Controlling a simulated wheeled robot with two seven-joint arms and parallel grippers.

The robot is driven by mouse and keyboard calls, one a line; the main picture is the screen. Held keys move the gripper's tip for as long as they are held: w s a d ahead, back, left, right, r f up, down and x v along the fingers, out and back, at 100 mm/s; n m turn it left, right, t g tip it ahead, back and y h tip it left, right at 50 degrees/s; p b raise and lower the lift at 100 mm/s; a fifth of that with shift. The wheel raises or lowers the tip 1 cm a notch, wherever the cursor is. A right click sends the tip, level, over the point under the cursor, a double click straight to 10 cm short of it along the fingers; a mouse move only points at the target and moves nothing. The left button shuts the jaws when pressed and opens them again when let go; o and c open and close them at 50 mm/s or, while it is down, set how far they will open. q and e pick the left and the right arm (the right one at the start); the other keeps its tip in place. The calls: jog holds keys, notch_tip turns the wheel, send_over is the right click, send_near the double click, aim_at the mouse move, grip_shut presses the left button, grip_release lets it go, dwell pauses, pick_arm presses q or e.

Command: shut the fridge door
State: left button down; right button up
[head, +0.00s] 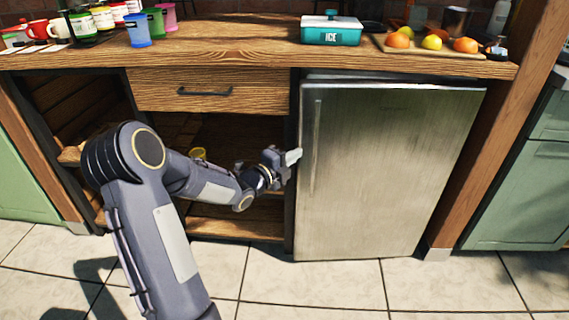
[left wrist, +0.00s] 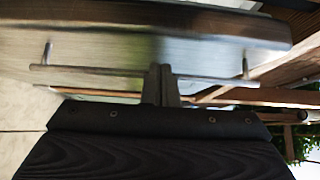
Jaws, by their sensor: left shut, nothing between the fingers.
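The fridge (head: 400,165) stands under the right part of the counter. Its brushed steel door faces me and looks shut or nearly shut; I cannot tell whether a small gap remains. A thin upright handle (head: 316,147) runs along the door's left side. My left gripper (head: 297,156) is shut and empty at the door's left edge, close to the handle. In the left wrist view, the shut fingers (left wrist: 160,86) are at the handle bar (left wrist: 95,75), in front of the door (left wrist: 140,47); contact is unclear. My right gripper is out of view.
The wooden counter (head: 240,50) carries cups, jars, a teal ice box (head: 331,30) and a board with fruit (head: 432,42). Left of the fridge are a drawer (head: 205,90) and open shelves. The tiled floor (head: 340,285) before the fridge is clear.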

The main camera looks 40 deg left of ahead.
aim_at(312, 144)
pick_arm(q)
jog(key=shift+w+d+b, duration=0.15)
jog(key=shift+w, duration=1)
jog(key=shift+w+d+b, duration=0.1)
jog(key=shift+w+b, duration=0.05)
jog(key=shift+w, duration=0.95)
